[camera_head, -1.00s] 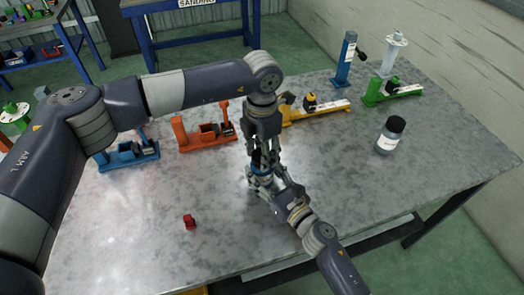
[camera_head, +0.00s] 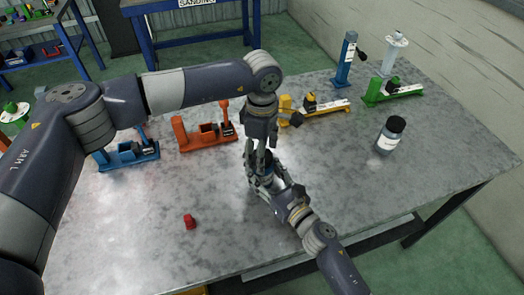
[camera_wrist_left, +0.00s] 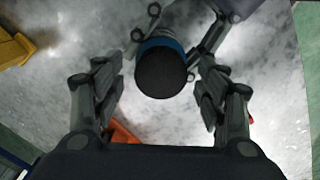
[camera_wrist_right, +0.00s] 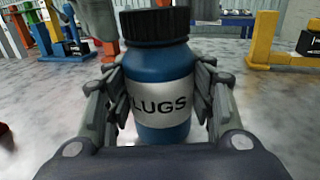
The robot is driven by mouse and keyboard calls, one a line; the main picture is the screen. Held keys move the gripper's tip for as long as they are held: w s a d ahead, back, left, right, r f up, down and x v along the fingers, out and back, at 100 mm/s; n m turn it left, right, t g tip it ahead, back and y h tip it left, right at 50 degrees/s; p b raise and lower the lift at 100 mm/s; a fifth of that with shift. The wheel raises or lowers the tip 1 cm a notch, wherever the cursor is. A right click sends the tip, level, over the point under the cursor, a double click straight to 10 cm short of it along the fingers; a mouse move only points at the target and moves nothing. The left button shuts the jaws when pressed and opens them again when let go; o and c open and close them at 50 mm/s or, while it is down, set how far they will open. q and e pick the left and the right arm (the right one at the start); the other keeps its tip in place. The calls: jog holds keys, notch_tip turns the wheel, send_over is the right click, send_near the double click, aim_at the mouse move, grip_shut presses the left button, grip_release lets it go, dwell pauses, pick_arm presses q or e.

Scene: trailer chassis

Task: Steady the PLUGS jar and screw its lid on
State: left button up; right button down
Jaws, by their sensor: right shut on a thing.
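The PLUGS jar (camera_wrist_right: 161,95) is blue with a white label, partly covered so that "LUGS" shows, and stands upright in the right wrist view. Its black ribbed lid (camera_wrist_right: 155,25) sits on top; how tightly cannot be told. My right gripper (camera_wrist_right: 162,100) is shut on the jar's body from both sides. My left gripper (camera_wrist_left: 160,88) points down over the jar, its fingers spread either side of the round lid (camera_wrist_left: 161,72) with gaps between. In the head view both grippers meet at the jar and mostly hide it.
Another dark-lidded jar (camera_head: 389,135) stands at the right of the grey table (camera_head: 330,210). A small red object (camera_head: 190,221) lies at the front left. Blue (camera_head: 128,153), orange (camera_head: 205,140), yellow (camera_head: 315,108) and green (camera_head: 393,93) fixtures line the back.

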pick_arm(q)
notch_tip(320, 180, up, 12)
dwell(0.6)
pick_arm(e)
jog(key=c, duration=0.6)
grip_release()
jog(key=shift+c, duration=0.2)
jog(key=v, duration=1.2)
